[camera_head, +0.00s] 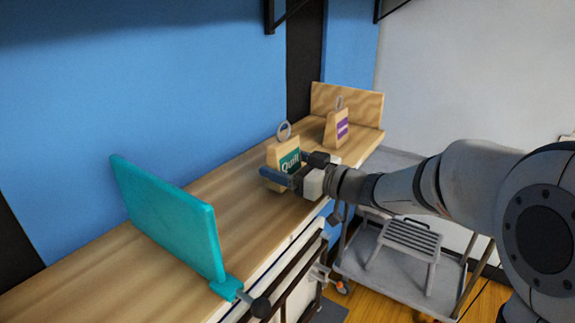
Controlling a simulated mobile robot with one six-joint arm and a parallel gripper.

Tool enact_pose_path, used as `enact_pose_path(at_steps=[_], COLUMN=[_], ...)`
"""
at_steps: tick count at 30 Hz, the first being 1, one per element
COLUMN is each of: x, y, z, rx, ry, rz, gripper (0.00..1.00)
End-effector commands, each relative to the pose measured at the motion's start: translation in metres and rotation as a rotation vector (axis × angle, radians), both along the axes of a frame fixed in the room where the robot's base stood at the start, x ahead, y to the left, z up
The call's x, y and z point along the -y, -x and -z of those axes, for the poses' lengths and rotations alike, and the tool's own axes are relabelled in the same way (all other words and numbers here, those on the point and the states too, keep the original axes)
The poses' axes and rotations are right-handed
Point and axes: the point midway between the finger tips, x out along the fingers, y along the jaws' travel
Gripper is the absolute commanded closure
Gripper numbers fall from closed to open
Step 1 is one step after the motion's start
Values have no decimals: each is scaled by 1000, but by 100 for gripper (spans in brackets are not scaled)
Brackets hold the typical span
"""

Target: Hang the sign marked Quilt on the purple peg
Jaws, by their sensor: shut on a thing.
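The sign marked Quilt (283,152) is a pale wooden block with a teal label and a grey ring on top. It is upright over the far half of the wooden bench. My gripper (291,174) reaches in from the right and is shut on the lower part of this sign. I cannot tell whether the sign's bottom touches the bench. No purple peg shows in this view.
A second wooden sign (334,130) with a purple label and a ring stands beyond. A wavy-grained board (350,105) stands at the far end of the bench (100,269). A teal panel (172,220) rises nearer, clamped at the front edge. A grey cart (385,262) stands right.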

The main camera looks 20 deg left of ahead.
Motion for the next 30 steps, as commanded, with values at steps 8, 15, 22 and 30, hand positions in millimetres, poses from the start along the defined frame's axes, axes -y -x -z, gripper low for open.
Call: enact_pose_path(at_steps=[8, 15, 22, 30], x=[0, 9, 36, 66], y=[0, 2, 11, 21], z=[-20, -21, -22, -22], rx=[1, 1, 1, 0], ry=[-1, 0, 0, 0], rz=[0, 3, 5, 5], gripper=[42, 42, 42, 42])
